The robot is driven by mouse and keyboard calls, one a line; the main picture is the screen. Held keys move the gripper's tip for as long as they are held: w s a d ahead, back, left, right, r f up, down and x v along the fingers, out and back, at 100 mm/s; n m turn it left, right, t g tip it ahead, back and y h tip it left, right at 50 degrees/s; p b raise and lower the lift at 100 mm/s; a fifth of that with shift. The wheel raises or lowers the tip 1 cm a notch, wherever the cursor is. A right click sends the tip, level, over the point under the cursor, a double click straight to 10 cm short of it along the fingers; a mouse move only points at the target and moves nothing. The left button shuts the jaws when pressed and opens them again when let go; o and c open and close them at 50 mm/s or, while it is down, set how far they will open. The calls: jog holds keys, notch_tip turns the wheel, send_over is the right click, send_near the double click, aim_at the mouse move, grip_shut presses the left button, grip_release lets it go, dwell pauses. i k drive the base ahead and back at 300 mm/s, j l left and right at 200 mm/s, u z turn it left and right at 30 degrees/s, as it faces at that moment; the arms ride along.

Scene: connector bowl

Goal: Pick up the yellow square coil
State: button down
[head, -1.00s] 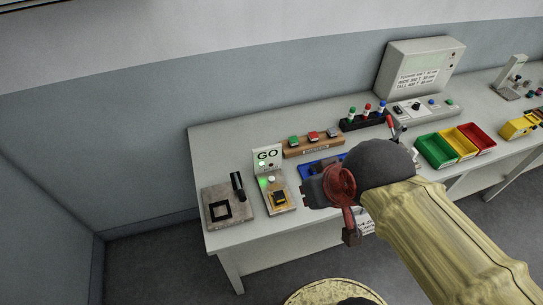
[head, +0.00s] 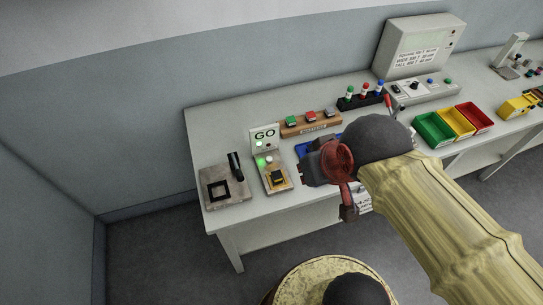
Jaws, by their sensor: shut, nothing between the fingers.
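A small dark square piece with yellow on it, which looks like the yellow square coil (head: 278,178), sits on the pale test fixture (head: 284,189) in front of the GO sign (head: 264,141). My gripper (head: 349,213) is to the right of the fixture, near the table's front edge, pointing down. It is shut and empty, apart from the coil. My wrist and arm hide part of the table behind it.
A grey plate with a black square frame (head: 217,190) stands left of the fixture. A wooden rack (head: 311,127) with coloured blocks is behind. Green (head: 434,127), yellow and red bins stand right.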

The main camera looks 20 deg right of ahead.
aim_at(277, 176)
jog(key=k+l+z, duration=0.1)
jog(key=l, duration=0.2)
jog(key=k+l+z, duration=0.25)
jog(key=l, duration=0.35)
jog(key=k+l+z, duration=0.1)
jog(key=l, duration=0.25)
jog(key=k, duration=0.1)
